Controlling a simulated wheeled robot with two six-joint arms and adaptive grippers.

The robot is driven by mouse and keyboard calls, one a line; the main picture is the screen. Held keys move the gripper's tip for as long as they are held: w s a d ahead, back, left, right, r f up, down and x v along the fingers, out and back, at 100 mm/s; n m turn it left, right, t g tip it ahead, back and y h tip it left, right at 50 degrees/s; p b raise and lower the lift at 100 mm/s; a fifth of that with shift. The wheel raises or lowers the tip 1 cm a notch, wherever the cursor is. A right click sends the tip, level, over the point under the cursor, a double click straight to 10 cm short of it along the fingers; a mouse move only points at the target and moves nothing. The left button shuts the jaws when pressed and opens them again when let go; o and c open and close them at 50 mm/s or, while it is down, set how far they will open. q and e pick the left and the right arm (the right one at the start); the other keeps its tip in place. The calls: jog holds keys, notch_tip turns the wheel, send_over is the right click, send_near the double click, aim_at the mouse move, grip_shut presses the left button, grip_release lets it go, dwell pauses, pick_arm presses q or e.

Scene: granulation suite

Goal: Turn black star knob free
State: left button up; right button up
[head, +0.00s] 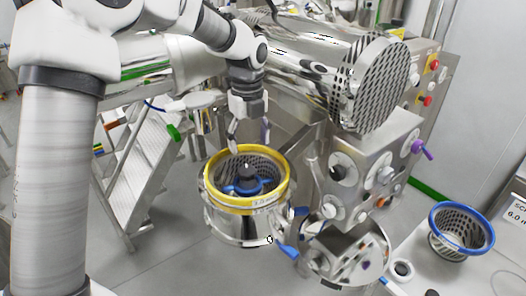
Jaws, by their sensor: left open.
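A dark knob (246,173), which looks like the black star knob, sits in the middle of a blue armed piece (242,187) inside a perforated steel basket. The basket is in a steel housing (236,224) with a yellow ring (211,180) around its top. My left gripper (249,146) points down just above the ring's far side, over the knob. Its fingers are spread and nothing shows between them. A gap seems to remain between fingertips and knob, but the depth is hard to judge. My right gripper is out of view.
A steel machine with a perforated round face (375,83) stands behind and right, with knobs on its panel (350,178). A blue-rimmed perforated basket (461,231) stands on a surface at right. Steps (143,182) are at left. Blue handles (288,251) stick out beside the housing.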

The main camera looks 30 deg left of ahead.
aim_at(248, 168)
pick_arm(q)
jog(key=s+f, duration=0.1)
jog(key=s+f+p, duration=0.1)
jog(key=f, duration=0.1)
jog(key=shift+s+d+f+p, duration=0.15)
jog(key=shift+s+p, duration=0.15)
jog(key=shift+s, duration=0.05)
jog(key=f, duration=0.1)
jog(key=w+f, duration=0.1)
jog(key=f, duration=0.1)
jog(key=shift+f+p, duration=0.3)
jog(key=shift+p, duration=0.05)
jog(key=shift+w+f, duration=0.2)
jog(key=shift+w, duration=0.1)
jog(key=shift+s+r, duration=0.3)
jog(key=shift+s, duration=0.15)
jog(key=c, duration=0.9)
jog(key=shift+c, duration=1.3)
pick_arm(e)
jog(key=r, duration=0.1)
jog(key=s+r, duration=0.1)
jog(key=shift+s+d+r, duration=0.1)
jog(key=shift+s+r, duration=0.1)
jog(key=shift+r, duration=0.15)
